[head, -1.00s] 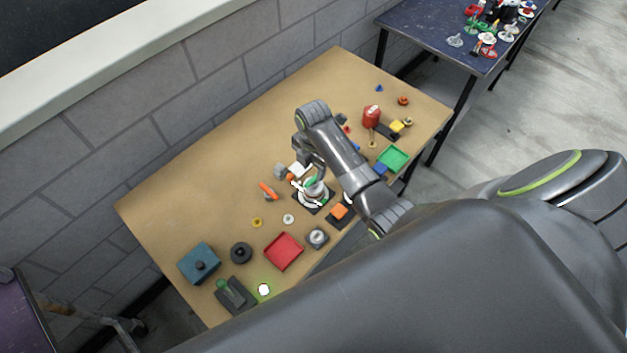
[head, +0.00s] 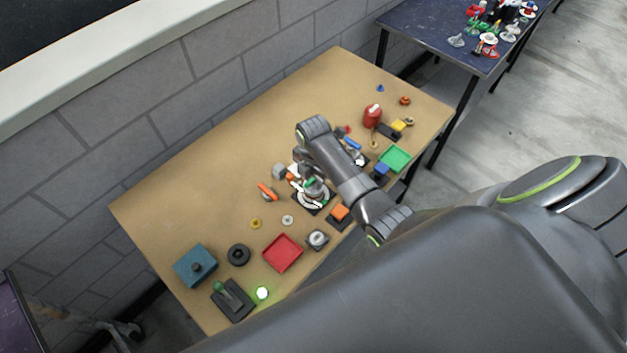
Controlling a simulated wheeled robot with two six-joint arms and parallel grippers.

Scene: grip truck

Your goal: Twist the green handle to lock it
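A green handle (head: 309,183) shows on a round white and grey fixture (head: 316,194) on a dark square base, near the middle of the table. My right gripper (head: 306,181) points down at this fixture, right at the green handle. Its fingers are small and partly hidden by my own wrist, so I cannot tell whether they are open or touching the handle. My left gripper is out of view.
The tan table (head: 205,185) holds a red tray (head: 283,252), a teal box (head: 195,265), a dark lever box (head: 233,299), an orange-topped block (head: 340,212) and a green tray (head: 394,158). An orange piece (head: 268,191) lies left of the fixture. The table's back left is clear.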

